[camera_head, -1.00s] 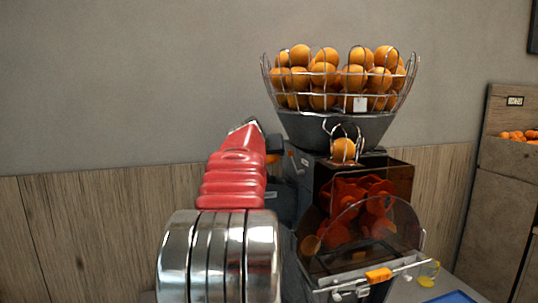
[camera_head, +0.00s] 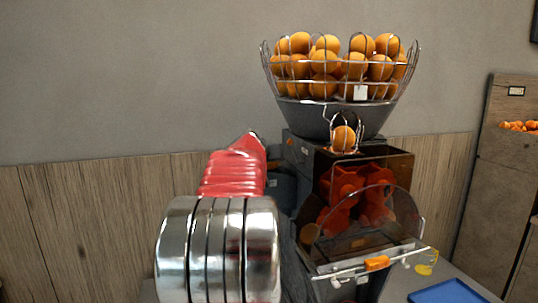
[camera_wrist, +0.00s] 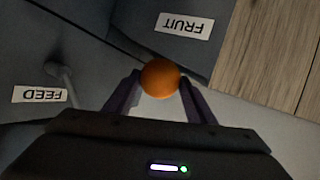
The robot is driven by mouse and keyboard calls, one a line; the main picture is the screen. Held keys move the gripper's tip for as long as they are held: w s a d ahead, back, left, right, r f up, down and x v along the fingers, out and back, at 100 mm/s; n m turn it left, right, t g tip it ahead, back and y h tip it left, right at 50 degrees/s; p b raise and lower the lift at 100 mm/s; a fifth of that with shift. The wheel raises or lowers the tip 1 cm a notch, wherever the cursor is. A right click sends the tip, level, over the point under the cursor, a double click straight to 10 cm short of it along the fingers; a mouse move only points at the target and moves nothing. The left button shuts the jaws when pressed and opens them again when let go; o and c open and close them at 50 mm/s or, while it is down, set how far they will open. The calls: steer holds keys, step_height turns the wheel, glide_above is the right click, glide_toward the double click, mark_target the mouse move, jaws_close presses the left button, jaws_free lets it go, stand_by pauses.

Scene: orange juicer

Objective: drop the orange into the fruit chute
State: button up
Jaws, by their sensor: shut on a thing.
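In the wrist view, my gripper (camera_wrist: 160,92) is shut on a single orange (camera_wrist: 160,78), held between the tips of its two dark fingers. A white label reading FRUIT (camera_wrist: 184,26) sits on a dark panel just beyond the orange, upside down in this view. I cannot make out the chute's opening. In the head view, my red and silver arm hides the gripper and the held orange. The juicer (camera_head: 300,150) stands right of my arm, partly covered by it.
A wire basket (camera_head: 338,90) full of oranges tops the juicer; another orange (camera_head: 343,138) sits below it. A clear cover (camera_head: 365,235) fronts the juicer. A FEED label (camera_wrist: 40,94) and small lever (camera_wrist: 58,70) lie left of my gripper. A blue tray (camera_head: 447,291) is lower right.

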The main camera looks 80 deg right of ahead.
steer(key=o, duration=1.2)
steer(key=shift+f, duration=0.1)
steer(key=v, duration=1.3)
steer(key=shift+a, duration=0.35)
